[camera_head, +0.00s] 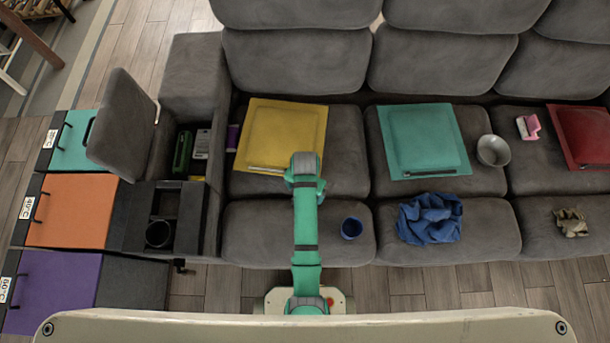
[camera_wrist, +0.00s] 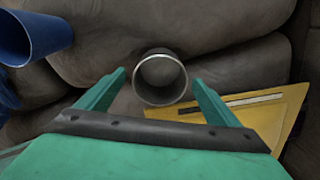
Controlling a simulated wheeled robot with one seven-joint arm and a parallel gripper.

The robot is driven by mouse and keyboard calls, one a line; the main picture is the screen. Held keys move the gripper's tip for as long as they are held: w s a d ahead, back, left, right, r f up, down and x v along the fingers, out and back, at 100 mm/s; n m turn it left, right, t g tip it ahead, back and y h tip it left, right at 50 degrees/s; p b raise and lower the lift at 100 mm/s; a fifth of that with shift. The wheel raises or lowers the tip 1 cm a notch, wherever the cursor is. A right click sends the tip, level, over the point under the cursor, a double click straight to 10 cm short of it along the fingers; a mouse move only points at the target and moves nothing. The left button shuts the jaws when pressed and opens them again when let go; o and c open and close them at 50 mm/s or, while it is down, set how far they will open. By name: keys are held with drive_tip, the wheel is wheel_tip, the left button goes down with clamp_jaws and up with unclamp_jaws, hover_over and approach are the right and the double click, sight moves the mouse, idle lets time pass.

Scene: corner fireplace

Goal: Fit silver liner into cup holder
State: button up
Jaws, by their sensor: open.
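The silver liner (camera_wrist: 161,78), a hollow round metal tube with a bright rim, is in the wrist view on the grey sofa beside the yellow folder-like item. My gripper (camera_wrist: 160,77) is open, with its green fingers on either side of the liner and a gap visible at each side. How deep the fingertips reach cannot be told. In the head view my gripper (camera_head: 305,166) and arm hide the liner. The cup holder (camera_head: 159,234) is a dark round opening in the black console at the left, far from my gripper.
A blue cup (camera_head: 351,228) stands on the seat right of my arm. The yellow item (camera_head: 275,125) lies behind it. A raised armrest lid (camera_head: 122,125) stands behind the console. Blue cloth (camera_head: 430,217) and a metal bowl (camera_head: 492,150) lie farther right.

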drive_tip(key=shift+w, duration=0.1)
drive_tip(key=c, duration=1.6)
drive_tip(key=shift+r, duration=0.1)
drive_tip(key=shift+r, duration=0.6)
drive_tip(key=shift+s+d+r, duration=0.4)
drive_tip(key=shift+s+r, duration=1.5)
drive_tip(key=shift+s, duration=0.35)
drive_tip(key=shift+s+d+r, duration=0.4)
drive_tip(key=shift+s+r, duration=1.5)
drive_tip(key=shift+s, duration=0.35)
drive_tip(key=shift+s+d+r, duration=0.4)
drive_tip(key=shift+s+r, duration=1.5)
drive_tip(key=shift+s, duration=0.35)
